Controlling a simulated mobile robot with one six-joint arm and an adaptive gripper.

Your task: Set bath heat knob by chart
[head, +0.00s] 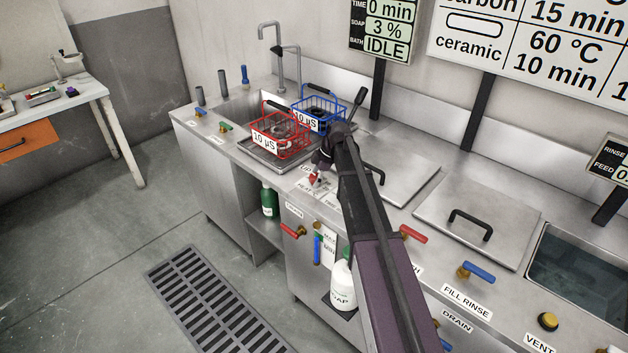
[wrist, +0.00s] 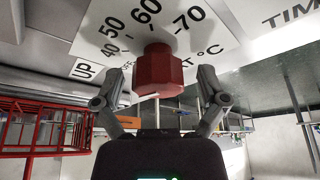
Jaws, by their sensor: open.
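The red faceted heat knob (wrist: 157,70) sits on a white dial plate (wrist: 222,48) marked 40, 50, 60, 70 and °C. In the wrist view my gripper (wrist: 158,98) is open, with one finger on each side of the knob and visible gaps. In the head view my gripper (head: 323,160) is over the counter, just above the small red knob (head: 315,179). A thin pale bar shows below the knob in the wrist view; I cannot tell the setting. The wall chart (head: 530,45) shows ceramic, 60 °C, 10 min. The display (head: 386,30) reads 0 min, 3 %, IDLE.
A red basket (head: 280,136) and a blue basket (head: 318,116), both labelled 10 µS, stand left of and behind my gripper. Lidded baths and a red lever (head: 413,234) lie to the right. A soap bottle (head: 343,285) stands below the counter front.

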